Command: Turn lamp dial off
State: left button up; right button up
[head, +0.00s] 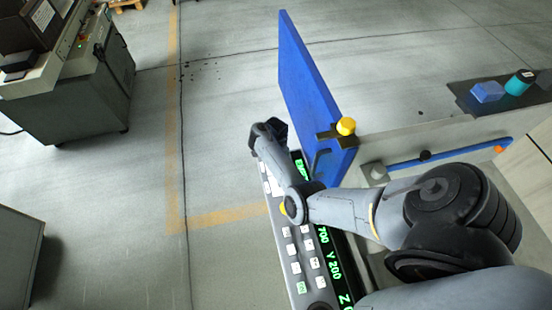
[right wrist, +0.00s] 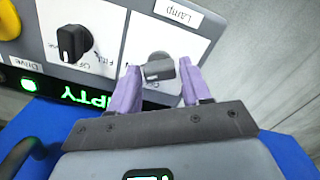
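The control panel (head: 298,262) of a machine stands at the centre of the head view. In the right wrist view a dark grey knob (right wrist: 158,69) sits on a white plate below an upside-down label reading "Lamp". My right gripper (right wrist: 160,80) has its two purple fingers on either side of this lamp dial. The fingers are apart, with the knob between them; I cannot tell whether they touch it. In the head view my right gripper (head: 270,130) is at the panel's far end, and my arm hides the dial. My left gripper is not in view.
A second black dial (right wrist: 74,42) sits beside the lamp dial, with a lit green button (right wrist: 28,85) further left. A blue panel (head: 312,95) stands upright close to my right gripper, with a yellow knob (head: 346,126) beside it. Floor left of the control panel is clear.

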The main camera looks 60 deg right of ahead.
jog(key=c, duration=0.7)
jog(key=shift+o, duration=0.2)
jog(key=shift+s+r+n+p, duration=0.1)
jog(key=shift+r+n+p, duration=0.1)
jog(key=shift+n+p, duration=2.2)
jog(key=shift+p, duration=0.05)
jog(key=n+p, duration=0.1)
jog(key=n, duration=0.1)
jog(key=shift+n+p, duration=0.35)
jog(key=shift+n, duration=0.05)
jog(key=n+p, duration=0.1)
jog(key=n, duration=0.2)
jog(key=shift+f+p, duration=0.15)
jog(key=shift+p, duration=0.15)
jog(key=shift+n, duration=0.5)
jog(key=shift+f, duration=0.1)
jog(key=shift+n, duration=0.3)
